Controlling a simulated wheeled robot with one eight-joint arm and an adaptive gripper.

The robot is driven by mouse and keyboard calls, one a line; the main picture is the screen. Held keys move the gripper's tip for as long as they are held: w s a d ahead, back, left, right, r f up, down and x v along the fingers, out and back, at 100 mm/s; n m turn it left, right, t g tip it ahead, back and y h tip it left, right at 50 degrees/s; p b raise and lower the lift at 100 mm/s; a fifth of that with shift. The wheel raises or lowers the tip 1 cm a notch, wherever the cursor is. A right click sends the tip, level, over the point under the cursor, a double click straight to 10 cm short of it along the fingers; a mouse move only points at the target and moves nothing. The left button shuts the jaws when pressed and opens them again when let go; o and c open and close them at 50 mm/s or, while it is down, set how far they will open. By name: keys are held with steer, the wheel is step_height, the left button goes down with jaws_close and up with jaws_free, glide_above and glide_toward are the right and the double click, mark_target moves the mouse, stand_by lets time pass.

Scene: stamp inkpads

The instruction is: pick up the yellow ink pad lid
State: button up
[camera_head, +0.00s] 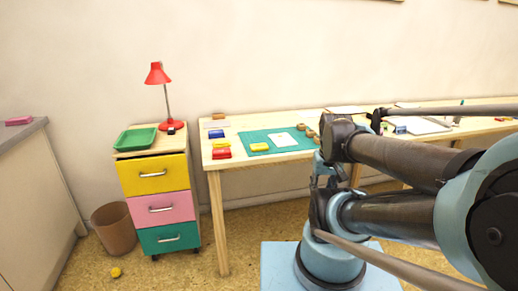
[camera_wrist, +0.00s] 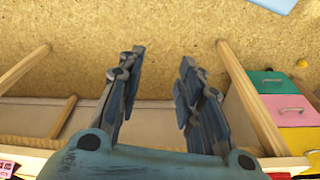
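In the head view, a small flat yellow piece (camera_head: 260,147) lies on the green cutting mat (camera_head: 284,139) on the wooden table. Another yellow piece (camera_head: 221,143) lies left of the mat, between a blue ink pad (camera_head: 216,134) and a red one (camera_head: 221,153). They are too small to tell which is the lid. My gripper (camera_wrist: 162,57) is open and empty in the wrist view, its two fingers well apart over bare floor. No yellow lid lies between the fingers.
The wooden table (camera_head: 214,166) has several small items on it. Left of it stand a drawer cabinet (camera_head: 155,208) with a red lamp (camera_head: 157,75) and green tray (camera_head: 135,139), and a bin (camera_head: 115,228). My arm covers part of the table's right side.

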steer(key=o, duration=0.4)
steer(key=shift+s+r, duration=0.15)
steer(key=o, duration=0.4)
steer(key=shift+w+a+r+n, duration=0.15)
steer(key=shift+r+n, duration=0.1)
steer(key=shift+r, duration=0.3)
steer(key=shift+w+a+r+n, duration=0.1)
steer(key=shift+r+n, duration=0.15)
steer(key=shift+r, duration=0.25)
steer(key=w+a+r+n+g, duration=0.1)
steer(key=w+a+r+n, duration=0.6)
steer(key=w, duration=0.4)
steer(key=w+a+r+n+g, duration=0.1)
steer(key=w+a+r+n, duration=0.5)
steer(key=w+r, duration=0.4)
steer(key=n, duration=0.7)
glide_above(259, 146)
steer(key=f, duration=1.1)
steer(key=shift+w+d+f, duration=0.1)
steer(key=shift+w+f, duration=0.25)
steer(key=shift+s+f, duration=0.15)
steer(key=shift+f, duration=1.15)
steer(key=shift+s+f, duration=0.15)
steer(key=shift+f, duration=1.15)
